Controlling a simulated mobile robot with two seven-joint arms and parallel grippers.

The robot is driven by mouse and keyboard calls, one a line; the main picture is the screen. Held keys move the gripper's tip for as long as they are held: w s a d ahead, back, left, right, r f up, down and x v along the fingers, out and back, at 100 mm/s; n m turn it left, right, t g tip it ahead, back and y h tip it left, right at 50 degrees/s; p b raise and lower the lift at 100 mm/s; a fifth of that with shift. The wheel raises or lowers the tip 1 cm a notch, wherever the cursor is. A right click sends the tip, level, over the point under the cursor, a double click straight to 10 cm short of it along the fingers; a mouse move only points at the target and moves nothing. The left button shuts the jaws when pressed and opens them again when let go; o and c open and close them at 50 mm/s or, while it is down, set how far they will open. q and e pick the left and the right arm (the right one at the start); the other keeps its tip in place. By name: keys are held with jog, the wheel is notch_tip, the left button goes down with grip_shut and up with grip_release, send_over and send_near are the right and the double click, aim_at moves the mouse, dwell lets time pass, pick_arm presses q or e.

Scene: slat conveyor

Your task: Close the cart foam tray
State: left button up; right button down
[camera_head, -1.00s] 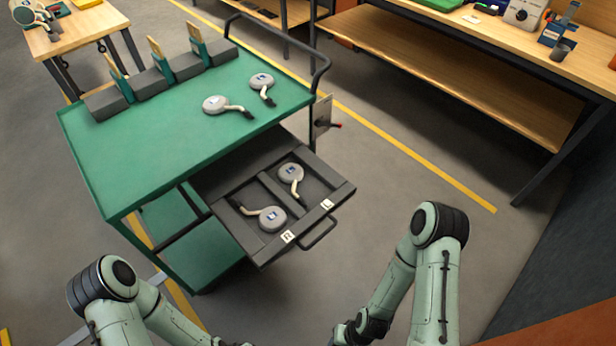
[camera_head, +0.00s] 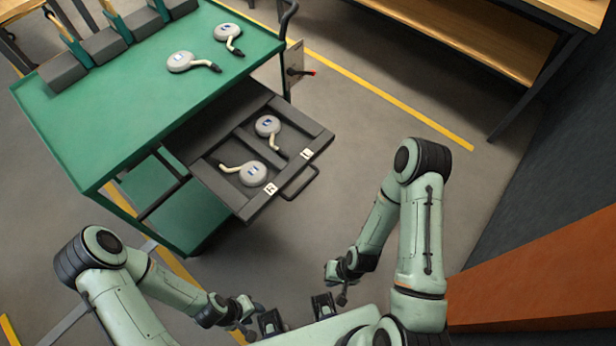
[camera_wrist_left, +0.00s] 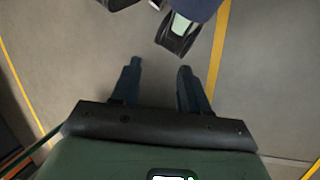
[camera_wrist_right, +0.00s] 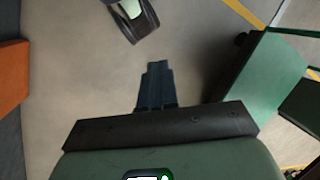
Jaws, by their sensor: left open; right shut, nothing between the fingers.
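The cart (camera_head: 130,110) is green and has a dark grey foam tray (camera_head: 288,172) pulled out from under its top. The tray has a front handle (camera_head: 301,187). Two light grey round devices with stems, one far (camera_head: 268,126) and one near (camera_head: 253,174), lie in its two compartments. My left gripper (camera_head: 253,321) is open and empty, low in the head view and well in front of the tray. It also shows in the left wrist view (camera_wrist_left: 158,70). My right gripper (camera_head: 341,299) is shut and empty, also apart from the tray; the right wrist view shows its closed fingers (camera_wrist_right: 157,65).
Two similar devices (camera_head: 181,62) (camera_head: 228,32) lie on the cart top near grey blocks (camera_head: 103,46). A small panel with a red-tipped part (camera_head: 297,71) is on the cart's side. A wooden bench (camera_head: 470,30) stands at the back right. Floor between tray and grippers is clear.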

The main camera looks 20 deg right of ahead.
jog(key=w+d+r+m+t+b, duration=0.4)
jog(key=w+d+t, duration=0.15)
jog(key=w, duration=0.55)
jog(key=w+d+r+m+t+y+b, duration=0.2)
jog(key=w+d+r+m+t+b, duration=0.3)
jog(key=r, duration=0.7)
pick_arm(q)
notch_tip(320, 180, down, 12)
jog(key=b, duration=0.3)
jog(key=shift+f+t+b, duration=0.15)
jog(key=shift+t+b, duration=0.15)
jog(key=shift+t, duration=0.1)
pick_arm(e)
jog(key=w+a+f+n, duration=0.1)
jog(key=w+a+f, duration=0.1)
jog(key=w, duration=0.3)
jog(key=w+a+f+g, duration=0.1)
jog(key=w+a+f, duration=0.2)
jog(key=w, duration=0.3)
jog(key=shift+w+n, duration=0.3)
jog(key=shift+n, duration=0.1)
pick_arm(q)
jog(key=shift+s, duration=0.15)
pick_arm(e)
jog(key=shift+f, duration=0.1)
